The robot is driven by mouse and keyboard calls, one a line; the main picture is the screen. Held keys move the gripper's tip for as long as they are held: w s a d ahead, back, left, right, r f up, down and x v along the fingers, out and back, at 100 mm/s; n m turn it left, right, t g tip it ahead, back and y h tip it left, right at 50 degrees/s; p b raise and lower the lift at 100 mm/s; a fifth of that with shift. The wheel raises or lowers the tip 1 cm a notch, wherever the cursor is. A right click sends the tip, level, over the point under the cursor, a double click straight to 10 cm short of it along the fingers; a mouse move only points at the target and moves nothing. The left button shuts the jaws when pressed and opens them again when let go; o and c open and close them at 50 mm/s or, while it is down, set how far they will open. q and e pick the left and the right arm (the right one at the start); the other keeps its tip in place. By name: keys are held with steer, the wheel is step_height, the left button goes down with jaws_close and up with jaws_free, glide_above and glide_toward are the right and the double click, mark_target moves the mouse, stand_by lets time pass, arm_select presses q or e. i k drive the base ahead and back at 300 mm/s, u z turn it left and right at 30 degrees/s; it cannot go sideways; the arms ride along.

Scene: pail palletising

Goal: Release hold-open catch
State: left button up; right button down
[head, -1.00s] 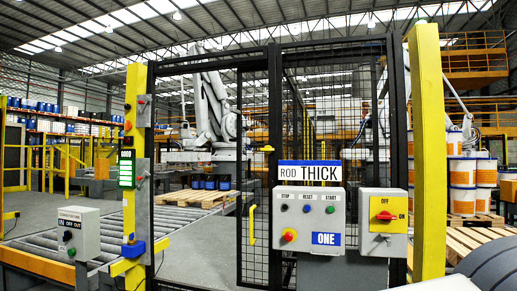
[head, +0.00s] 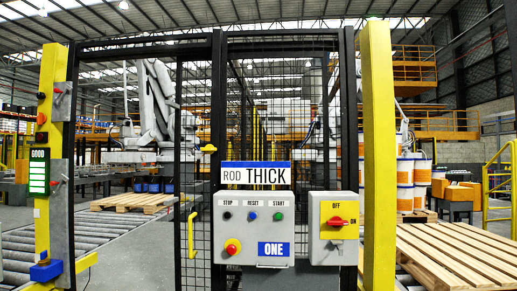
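A small yellow catch-like part (head: 208,149) sits high at the black gate post, left of the control panel. I cannot tell whether it is engaged. A narrow mesh gate leaf (head: 196,190) with a yellow pull handle (head: 191,235) stands beside that post. The leaf looks swung inward, with a clear opening to its left. Neither of my grippers is in view.
A grey control box (head: 253,213) marked ONE and a yellow switch box (head: 339,220) stand right of the gate. Yellow posts (head: 378,150) flank the fence. A roller conveyor (head: 110,232) lies left; wooden pallets (head: 455,250) and stacked pails (head: 405,185) are right.

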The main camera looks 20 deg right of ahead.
mark_target(209, 150)
steer(key=z, duration=0.2)
steer(key=i, duration=1.2)
steer(key=u, duration=0.65)
